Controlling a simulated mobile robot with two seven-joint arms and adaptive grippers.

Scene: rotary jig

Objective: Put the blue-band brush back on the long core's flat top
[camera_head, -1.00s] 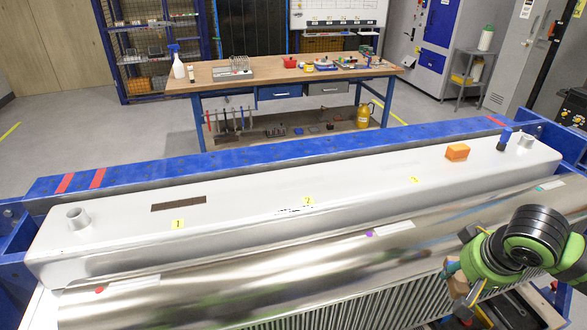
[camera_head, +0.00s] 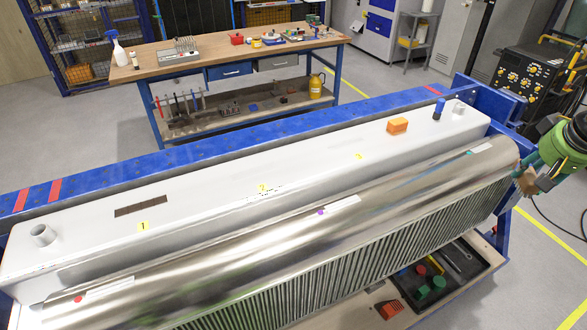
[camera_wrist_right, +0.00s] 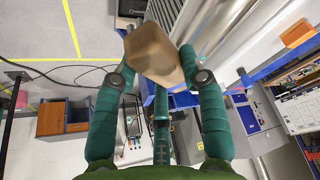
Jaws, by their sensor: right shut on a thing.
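The long core lies across the head view, with a pale grey flat top (camera_head: 210,207), a shiny rounded side (camera_head: 250,235) and a finned face (camera_head: 350,265). On the flat top are yellow tags, a dark brown strip (camera_head: 140,206), an orange block (camera_head: 397,125) and an upright blue object (camera_head: 438,108). My right gripper (camera_head: 528,181) is beyond the core's right end, at the picture's right edge. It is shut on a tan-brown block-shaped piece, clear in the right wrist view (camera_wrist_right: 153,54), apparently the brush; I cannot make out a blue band. My left gripper is not in view.
Blue jig beams (camera_head: 180,163) run behind the core. Pipe stubs (camera_head: 42,235) stand up from its ends. Below the core is a shelf with a dark tray (camera_head: 440,275) and a red block (camera_head: 389,310). A workbench (camera_head: 210,62) stands behind, with open floor between.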

